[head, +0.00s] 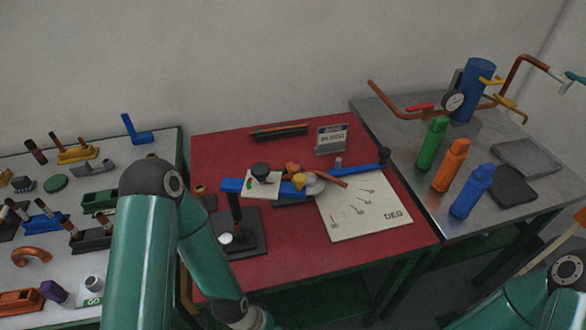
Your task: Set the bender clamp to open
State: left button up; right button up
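The bender (315,184) stands in the middle of the red table. It has long blue bars, an orange-brown pipe piece and a yellow part near its centre. A black knob (261,169) sits on a small white plate (252,188) with a coloured mark, at the bender's left; it looks like the clamp control. I cannot tell the clamp's setting. A white degree plate (365,212) marked DEG lies under the right bar. My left arm crosses the lower left, its gripper below the frame. My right arm shows at the lower right, its gripper out of view.
A small display sign (331,139) stands at the back of the red table (220,150). Green (432,143), orange (451,165) and blue (472,191) bottles stand on the grey table at right. The left table holds several small parts.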

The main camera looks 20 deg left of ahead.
aim_at(292, 168)
jog(key=z, duration=0.05)
jog(key=k, duration=0.4)
jog(key=u, duration=1.95)
jog(key=k, duration=1.4)
jog(key=z, duration=0.9)
jog(key=i, duration=1)
